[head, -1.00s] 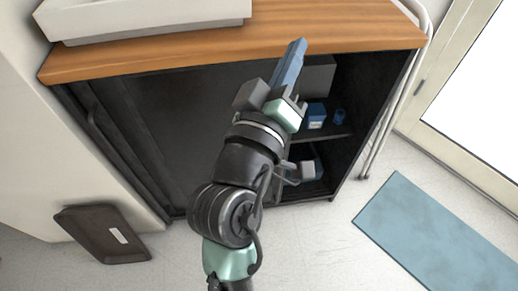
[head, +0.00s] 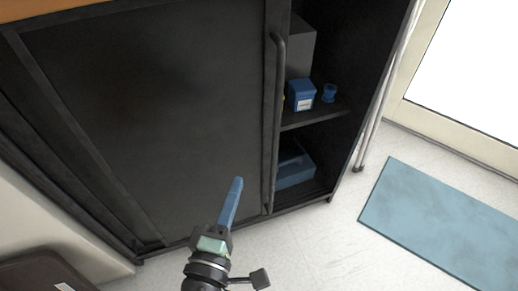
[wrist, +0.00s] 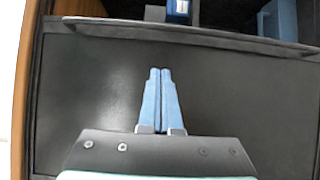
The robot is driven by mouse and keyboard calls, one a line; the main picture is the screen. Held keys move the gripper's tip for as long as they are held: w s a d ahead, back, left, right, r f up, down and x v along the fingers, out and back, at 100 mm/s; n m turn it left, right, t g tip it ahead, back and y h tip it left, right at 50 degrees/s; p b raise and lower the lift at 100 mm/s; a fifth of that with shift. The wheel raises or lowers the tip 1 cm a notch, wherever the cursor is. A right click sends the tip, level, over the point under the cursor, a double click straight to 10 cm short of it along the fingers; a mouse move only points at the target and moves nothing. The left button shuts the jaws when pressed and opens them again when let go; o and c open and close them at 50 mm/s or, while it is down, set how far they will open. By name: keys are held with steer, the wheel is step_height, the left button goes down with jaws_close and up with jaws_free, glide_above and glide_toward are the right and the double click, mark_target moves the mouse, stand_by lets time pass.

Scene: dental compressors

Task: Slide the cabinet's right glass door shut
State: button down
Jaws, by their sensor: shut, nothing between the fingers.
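The right glass door (head: 170,105) is a dark panel in a black frame and stands slid to the left, so the right part of the cabinet (head: 345,150) is open. Its tall bar handle (head: 277,125) runs along the door's right edge. My gripper (head: 237,182) is shut and empty, in front of the lower part of the door, left of the handle. In the wrist view the closed blue fingers (wrist: 160,72) point toward the handle bar (wrist: 190,37) across the dark panel (wrist: 85,90). Whether the fingertips touch the panel I cannot tell.
Inside the open part, a blue box (head: 301,95) and a small blue spool (head: 329,92) stand on a shelf; a blue bin (head: 294,165) sits below. A blue mat (head: 435,220) lies on the floor at right. A dark tray (head: 45,272) is at lower left.

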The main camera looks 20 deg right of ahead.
steer(key=s+d+b+x, duration=0.1)
steer(key=d+b+x, duration=0.1)
steer(key=x, duration=1)
steer(key=shift+s+d, duration=0.2)
steer(key=shift+d, duration=0.1)
steer(key=shift+r, duration=0.1)
